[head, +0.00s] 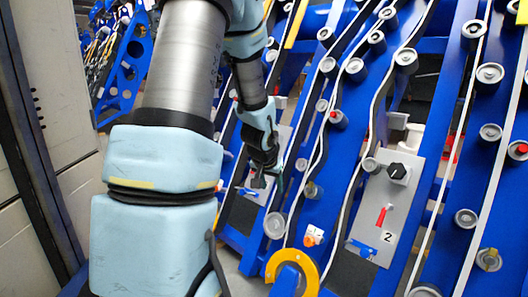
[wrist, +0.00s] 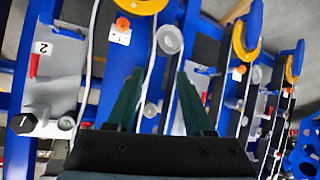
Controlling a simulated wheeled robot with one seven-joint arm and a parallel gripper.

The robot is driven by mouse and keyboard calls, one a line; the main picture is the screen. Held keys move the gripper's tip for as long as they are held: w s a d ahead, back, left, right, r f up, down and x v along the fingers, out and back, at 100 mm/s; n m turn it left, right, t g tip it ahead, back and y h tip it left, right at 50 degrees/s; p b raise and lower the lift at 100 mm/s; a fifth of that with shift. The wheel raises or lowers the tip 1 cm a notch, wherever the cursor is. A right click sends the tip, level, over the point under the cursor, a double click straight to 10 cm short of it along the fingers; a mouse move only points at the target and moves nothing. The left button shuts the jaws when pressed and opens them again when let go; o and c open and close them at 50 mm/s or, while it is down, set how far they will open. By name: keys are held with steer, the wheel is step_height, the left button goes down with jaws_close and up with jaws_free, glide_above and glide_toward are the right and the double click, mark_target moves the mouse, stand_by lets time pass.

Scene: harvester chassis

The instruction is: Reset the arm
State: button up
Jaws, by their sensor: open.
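My gripper (head: 268,183) hangs in front of the blue chassis (head: 345,150) in the head view, at the end of my light-blue padded arm. In the wrist view my gripper (wrist: 160,85) shows two dark green fingers spread apart, with nothing between them. Beyond the fingers are a grey roller (wrist: 169,40) and a white strip on the blue frame. I see no contact between the fingers and the chassis, though the exact gap is unclear. My upper arm hides part of the chassis in the head view.
A grey panel marked 2 (head: 371,237) carries a black knob (head: 398,171) and a red lever (head: 382,215). A yellow hook (head: 292,257) and an orange knob (head: 313,236) are lower down. Grey cabinets (head: 48,90) stand at the left. Several rollers protrude from the chassis.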

steer(key=s+a+r+n+g+y, duration=0.1)
steer(key=s+a+n+g, duration=0.1)
steer(key=s+a, duration=0.5)
steer(key=s+a+r+n+g+y, duration=0.1)
steer(key=s+a+g, duration=0.1)
steer(key=s, duration=0.9)
step_height(320, 180, up, 19)
steer(key=s+p, duration=0.1)
steer(key=p, duration=1.8)
steer(key=shift+s+r, duration=0.1)
